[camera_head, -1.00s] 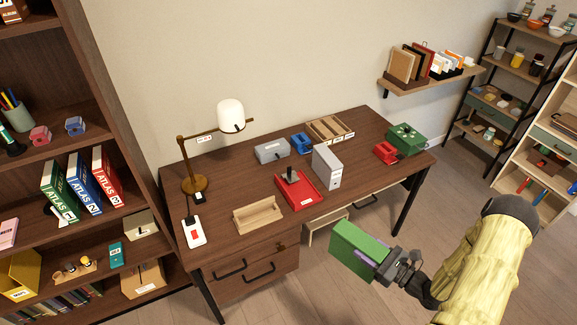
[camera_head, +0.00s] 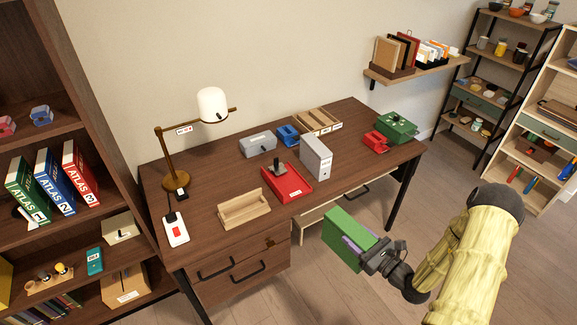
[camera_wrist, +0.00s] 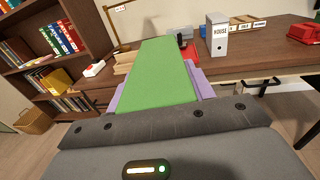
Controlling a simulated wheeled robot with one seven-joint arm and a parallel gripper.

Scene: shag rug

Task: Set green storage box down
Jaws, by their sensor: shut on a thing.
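The green storage box (camera_head: 345,236) is a bright green block held in front of the desk's front edge, above the floor. It also fills the middle of the wrist view (camera_wrist: 163,72). My gripper (camera_head: 357,246) is shut on it, with a purple finger along each side in the wrist view (camera_wrist: 161,92). The box is tilted in the head view and appears clear of the desk. The desk (camera_head: 215,165) stands beyond it. A second, darker green box (camera_head: 397,128) sits at the desk's right end.
On the desk are a lamp (camera_head: 213,105), a wooden tray (camera_head: 244,212), a red tray (camera_head: 295,191), a white file holder (camera_head: 318,160) and a red item (camera_head: 375,141). A tall bookcase (camera_head: 120,150) stands left. Bare desktop shows left of centre and between the objects.

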